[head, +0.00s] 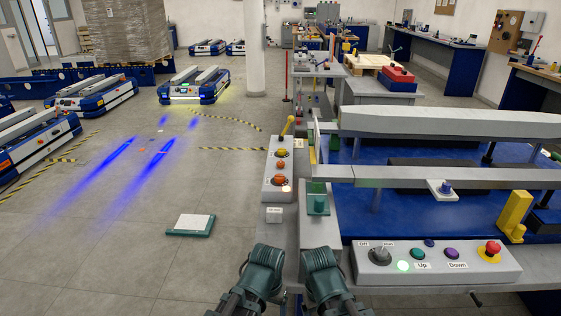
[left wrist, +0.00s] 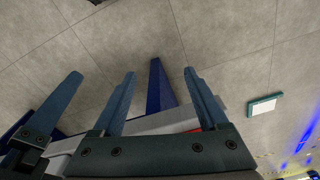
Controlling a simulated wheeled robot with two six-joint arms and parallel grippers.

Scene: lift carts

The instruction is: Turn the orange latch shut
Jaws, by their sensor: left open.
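A grey control box (head: 278,172) stands beyond my grippers, left of the lift cart. It carries a yellow lever, a yellow part and small orange parts (head: 280,179). I cannot tell which of these is the orange latch, or how it is turned. My left gripper (head: 262,258) is at the bottom centre, nearer than the box and apart from it. In the left wrist view its two blue-grey fingers (left wrist: 163,100) are spread, with no object held between them. My right gripper (head: 321,260) is beside it, below a green block; its jaw opening is unclear.
The lift cart's grey beams (head: 405,175) and blue deck fill the right side. A button panel (head: 435,262) with a red knob is at the front right. A green-edged white plate (head: 190,225) lies on the floor at left. Open floor surrounds it; low blue-and-white carts (head: 90,95) stand further back.

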